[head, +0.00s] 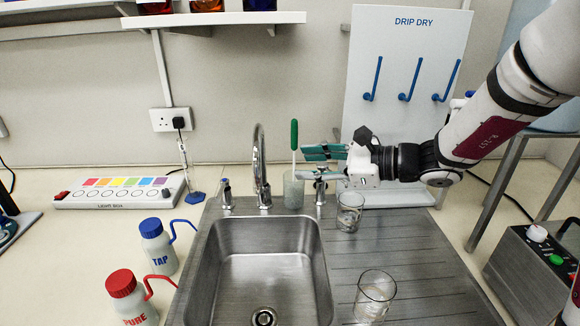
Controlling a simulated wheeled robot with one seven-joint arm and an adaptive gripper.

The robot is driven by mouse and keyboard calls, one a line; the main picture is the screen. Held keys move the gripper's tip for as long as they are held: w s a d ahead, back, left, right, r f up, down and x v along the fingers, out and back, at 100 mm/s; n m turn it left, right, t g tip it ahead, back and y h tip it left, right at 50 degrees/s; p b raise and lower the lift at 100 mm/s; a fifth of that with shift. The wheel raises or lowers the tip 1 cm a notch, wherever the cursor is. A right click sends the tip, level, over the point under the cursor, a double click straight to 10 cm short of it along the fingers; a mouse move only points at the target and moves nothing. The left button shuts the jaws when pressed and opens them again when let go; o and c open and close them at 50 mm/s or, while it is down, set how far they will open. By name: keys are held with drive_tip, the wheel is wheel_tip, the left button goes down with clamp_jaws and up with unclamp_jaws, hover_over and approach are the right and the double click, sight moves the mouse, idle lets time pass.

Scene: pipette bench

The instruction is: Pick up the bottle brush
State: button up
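The bottle brush stands upright behind the sink, its green handle (294,134) at the top and a thin pale stem below. Its lower end is inside a grey translucent pot (293,194), so the bristles are hard to make out. My gripper (305,162) comes in from the right with its teal fingers pointing left. The fingers are spread with a gap between them. Their tips are just right of the brush stem, below the green handle. I cannot tell whether they touch the stem.
The tap (261,165) rises left of the pot, behind the steel sink (215,270). Glass beakers stand on the drainboard (425,270), one (349,212) below my gripper and one (374,295) nearer. A white drip-dry board (375,45) with blue pegs is behind my wrist. Wash bottles (158,247) stand left.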

sight(294, 150)
drive_tip(key=w+d+f+m+t+h, duration=0.1)
drive_tip(key=w+d+f+m+t, duration=0.3)
drive_tip(key=w+d+m+t, duration=0.45)
drive_tip(key=shift+w+a+r+n+g, duration=0.15)
drive_tip(key=shift+w+a+g, duration=0.5)
drive_tip(key=shift+w+a, duration=2.15)
drive_tip(key=shift+w+a+r+n+g, duration=0.1)
drive_tip(key=shift+w+a+g, duration=0.5)
drive_tip(key=shift+w+a, duration=2.15)
drive_tip(key=shift+s, duration=0.15)
clamp_jaws()
